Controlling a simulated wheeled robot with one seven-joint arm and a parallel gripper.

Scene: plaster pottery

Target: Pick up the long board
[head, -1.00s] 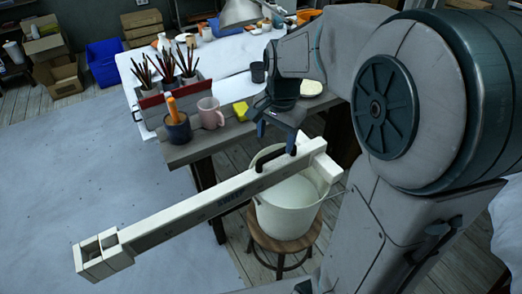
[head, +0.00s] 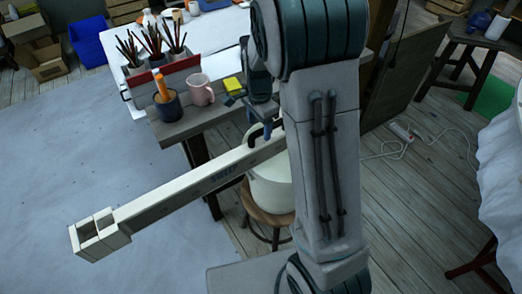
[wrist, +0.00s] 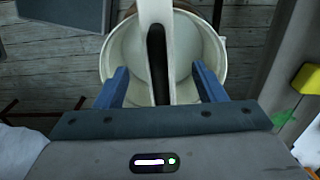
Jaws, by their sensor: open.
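The long board (head: 180,193) is a white beam with dark lettering and a boxy left end. It lies across the white bucket (head: 270,188), slanting up to the right. A black handle (head: 257,134) stands on its upper side; my arm hides the board's right end in the head view. My gripper (head: 266,131) is over the board by the handle, largely hidden behind my arm. In the wrist view, its blue fingers (wrist: 161,88) are apart. The board (wrist: 155,12) and its black handle (wrist: 157,62) run between them, with gaps visible on both sides.
The bucket stands on a wooden stool (head: 268,216). Behind is a table with brush pots, a pink mug (head: 200,90), a dark pot with an orange tool (head: 167,103) and a yellow sponge (head: 233,86). A white cable (head: 400,132) lies right.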

